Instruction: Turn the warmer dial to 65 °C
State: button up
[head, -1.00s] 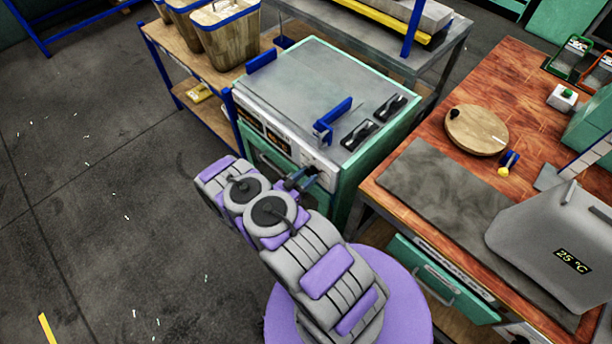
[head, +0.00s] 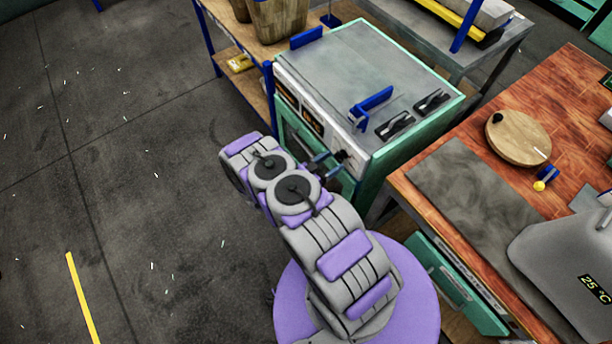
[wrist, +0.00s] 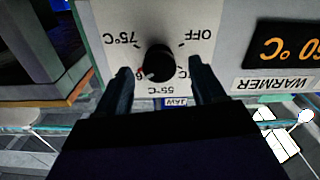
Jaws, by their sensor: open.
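The warmer dial (wrist: 158,62) is a black round knob on a pale panel, seen upside down in the wrist view. Around it are OFF, 75 °C and 55 °C labels, with others partly hidden by the fingers. A small red mark shows at the knob's left edge, by a partly hidden label starting with 6. My gripper (wrist: 161,76) is open, with one dark finger on each side of the knob; contact cannot be told. In the head view, my gripper (head: 328,166) is at the front of the green-sided press (head: 385,65).
An orange display (wrist: 285,52), apparently showing 60 °C, sits beside the dial above a WARMER label (wrist: 275,82). The wooden workbench (head: 560,105) stands to the right, with a grey unit (head: 565,250) reading 25 °C. Floor at left is open.

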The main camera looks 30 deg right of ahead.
jog(key=s+a+p, duration=0.1)
jog(key=a+p, duration=0.1)
jog(key=a, duration=1.3)
jog(key=shift+a, duration=0.15)
jog(key=shift+s, duration=0.1)
